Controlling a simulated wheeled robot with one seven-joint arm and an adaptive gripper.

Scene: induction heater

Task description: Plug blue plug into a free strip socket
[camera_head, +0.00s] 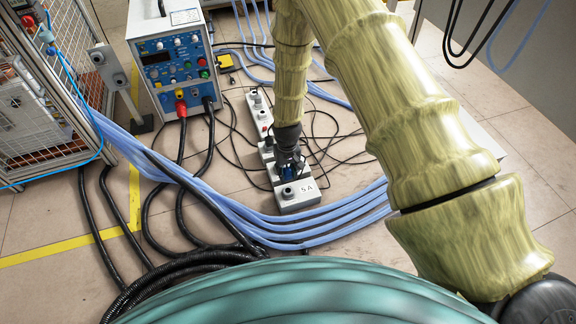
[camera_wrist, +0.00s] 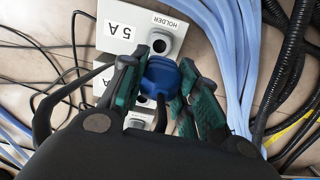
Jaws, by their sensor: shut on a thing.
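The blue plug (camera_wrist: 161,77) is between the dark green fingers of my gripper (camera_wrist: 155,85) in the wrist view, and the fingers are shut on it. In the head view my gripper (camera_head: 287,158) points down over the near part of the white socket strip (camera_head: 299,200). The strip also shows in the wrist view (camera_wrist: 119,43), with a "5A" mark and a round socket (camera_wrist: 161,44) labelled "HOLDER" just beyond the plug. The plug is over or at the strip; whether it is seated in a socket cannot be told. My fingers hide the sockets beneath.
A blue and white heater unit (camera_head: 172,62) stands left of the strip. Light blue hoses (camera_head: 300,232) run close in front of the strip. Black cables (camera_head: 225,130) lie loose around it. A wire mesh cage (camera_head: 50,100) stands at far left.

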